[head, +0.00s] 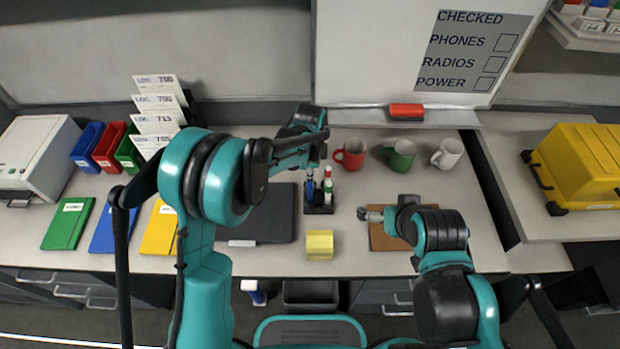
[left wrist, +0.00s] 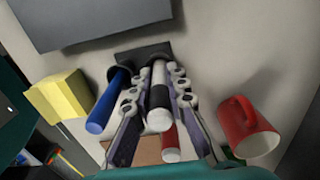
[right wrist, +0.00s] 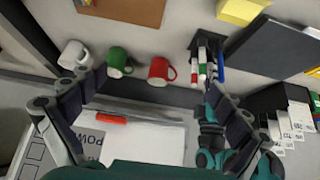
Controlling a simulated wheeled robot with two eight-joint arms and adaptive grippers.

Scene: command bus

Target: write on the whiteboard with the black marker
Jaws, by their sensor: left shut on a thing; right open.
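The black marker (left wrist: 158,112), white with a black band, stands in the dark marker holder (head: 320,209). My left gripper (left wrist: 160,78) is shut on it, a finger on each side, with the marker's foot still at the holder. A blue marker (left wrist: 108,100) and a red marker (left wrist: 169,142) are beside the fingers; a green-marked one (head: 327,198) shows in the head view. The whiteboard (head: 370,55) stands behind the counter, blank on its left. My right gripper (right wrist: 148,103) is open and empty, above the brown board (head: 386,240) in the head view.
Red (head: 351,155), green (head: 400,154) and white (head: 447,154) mugs stand below the whiteboard. A red eraser (head: 406,111) is on its ledge. A yellow block (head: 319,245) and a dark laptop-like slab (head: 260,215) lie near the holder. A yellow case (head: 580,165) is at right.

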